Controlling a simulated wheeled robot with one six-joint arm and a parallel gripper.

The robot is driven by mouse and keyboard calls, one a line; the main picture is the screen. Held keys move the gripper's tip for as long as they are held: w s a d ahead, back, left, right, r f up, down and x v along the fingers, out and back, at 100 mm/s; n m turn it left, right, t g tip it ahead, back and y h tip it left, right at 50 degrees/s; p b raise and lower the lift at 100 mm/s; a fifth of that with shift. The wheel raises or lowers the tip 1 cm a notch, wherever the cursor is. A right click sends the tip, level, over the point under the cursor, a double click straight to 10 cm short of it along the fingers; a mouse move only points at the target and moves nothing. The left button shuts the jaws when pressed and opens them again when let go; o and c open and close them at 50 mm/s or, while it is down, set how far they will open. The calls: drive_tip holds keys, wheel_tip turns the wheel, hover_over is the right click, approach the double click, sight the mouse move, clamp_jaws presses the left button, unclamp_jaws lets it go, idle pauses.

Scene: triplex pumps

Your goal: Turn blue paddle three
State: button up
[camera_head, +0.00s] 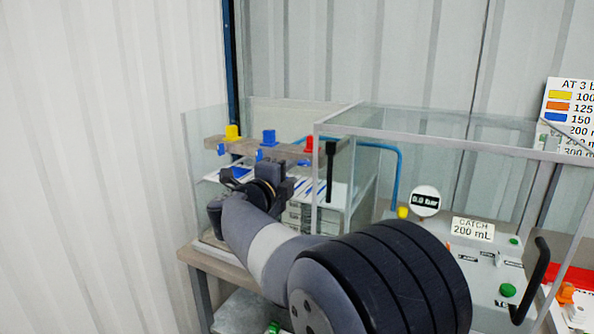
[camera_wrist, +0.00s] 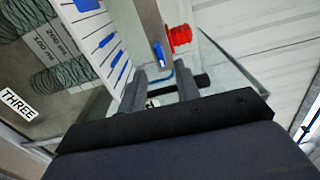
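A grey-brown beam (camera_head: 248,146) crosses the left glass enclosure, with yellow (camera_head: 232,132), blue (camera_head: 268,137) and red (camera_head: 308,143) fittings on top. Small blue pieces (camera_head: 266,153) show below the beam; which is paddle three I cannot tell. My gripper (camera_head: 258,178) is in front of and below the beam. In the wrist view its two dark fingers (camera_wrist: 160,84) stand apart, with no object visibly held. A blue piece (camera_wrist: 160,54) on the beam end (camera_wrist: 150,30) lies beyond the gap, beside a red fitting (camera_wrist: 180,36). A white "THREE" label (camera_wrist: 17,105) shows at left.
A clear-walled enclosure (camera_head: 360,111) with a black handle (camera_head: 331,170) stands right of my gripper. A blue pipe (camera_head: 398,185) runs behind it. A white panel with a "CATCH 200 mL" sign (camera_head: 473,229) and green button (camera_head: 508,290) is at right. Coiled grey material (camera_wrist: 65,75) lies left in the wrist view.

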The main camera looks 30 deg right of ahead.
sight(301, 165)
drive_tip(key=v, duration=0.5)
drive_tip(key=shift+s+a, duration=0.15)
drive_tip(key=shift+a, duration=0.05)
drive_tip(key=x, duration=1)
drive_tip(key=shift+d+p, duration=0.15)
drive_tip(key=shift+p, duration=0.2)
drive_tip(key=shift+w+d+r+p, duration=0.1)
drive_tip(key=shift+w+d+p, duration=0.15)
drive_tip(key=shift+w+p, duration=0.05)
drive_tip(key=shift+s+a+n+p, duration=0.1)
drive_tip(key=shift+n+p, duration=0.2)
drive_tip(key=shift+n, duration=0.5)
